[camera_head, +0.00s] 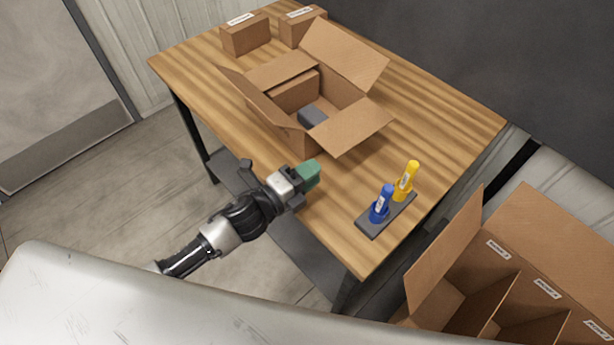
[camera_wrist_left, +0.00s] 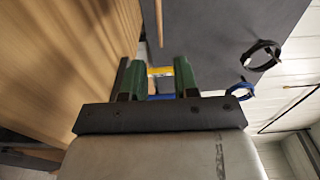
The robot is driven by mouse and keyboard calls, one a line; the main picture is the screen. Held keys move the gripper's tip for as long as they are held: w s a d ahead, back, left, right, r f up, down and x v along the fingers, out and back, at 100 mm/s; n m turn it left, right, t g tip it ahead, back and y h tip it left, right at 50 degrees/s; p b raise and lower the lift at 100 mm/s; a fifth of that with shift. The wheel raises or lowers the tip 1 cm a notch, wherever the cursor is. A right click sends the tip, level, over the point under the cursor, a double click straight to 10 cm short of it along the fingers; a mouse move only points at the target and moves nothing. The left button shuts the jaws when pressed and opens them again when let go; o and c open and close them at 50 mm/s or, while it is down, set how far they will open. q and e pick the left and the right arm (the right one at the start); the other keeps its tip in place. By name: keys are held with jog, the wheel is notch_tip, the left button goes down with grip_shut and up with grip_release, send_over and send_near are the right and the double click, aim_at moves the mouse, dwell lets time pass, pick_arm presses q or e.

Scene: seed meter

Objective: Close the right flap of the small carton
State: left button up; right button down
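The small carton (camera_head: 286,138) stands open on the table, with all its flaps standing up or folded outward. One flap (camera_head: 353,125) spreads outward at the right, toward the markers. A large flap (camera_head: 345,56) stands up at the back right, another (camera_head: 249,92) rises at the left. A brown box (camera_head: 294,90) and a dark grey item (camera_head: 313,117) lie inside. My left gripper (camera_head: 312,174), with green fingertips, is in front of the carton, apart from it, near the table edge. In the left wrist view its fingers (camera_wrist_left: 159,80) are apart with nothing held. My right gripper is not in view.
A dark holder (camera_head: 373,226) with a blue marker (camera_head: 381,204) and a yellow marker (camera_head: 406,181) stands at the table's near right. Two closed boxes (camera_head: 245,38) (camera_head: 301,27) stand at the back. A large divided carton (camera_head: 540,230) is at lower right. Wood (camera_head: 445,120) right of the carton is clear.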

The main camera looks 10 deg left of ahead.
pick_arm(q)
jog(key=shift+s+a, duration=0.3)
jog(key=shift+s, duration=0.05)
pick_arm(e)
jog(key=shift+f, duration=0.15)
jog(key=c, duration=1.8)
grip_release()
